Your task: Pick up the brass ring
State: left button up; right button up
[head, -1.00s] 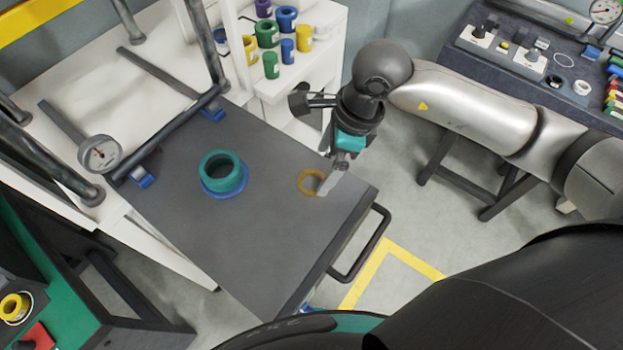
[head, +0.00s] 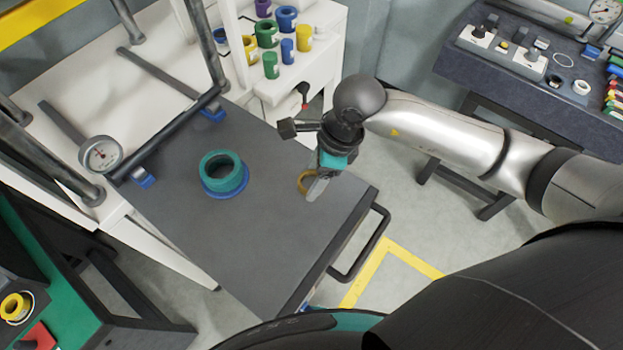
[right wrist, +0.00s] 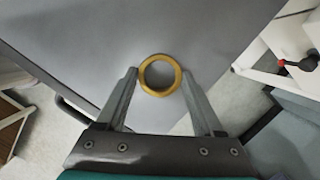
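The brass ring (head: 302,181) lies flat on the dark grey cart top (head: 262,232), near its right edge. In the head view my right gripper (head: 313,194) is over the ring and partly hides it. In the right wrist view the whole ring (right wrist: 160,75) shows between and just beyond the tips of my open right gripper (right wrist: 160,82). The left fingertip is close to the ring's left side; I cannot tell whether it touches. My left gripper is not in view.
A teal ring (head: 222,168) on a blue base (head: 226,190) stands on the cart top left of my right gripper. A shelf with several coloured cylinders (head: 268,34) stands behind. The cart's front area is clear.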

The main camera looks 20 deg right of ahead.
jog(key=c, duration=0.9)
jog(key=shift+c, duration=0.2)
jog(key=shift+r, duration=0.15)
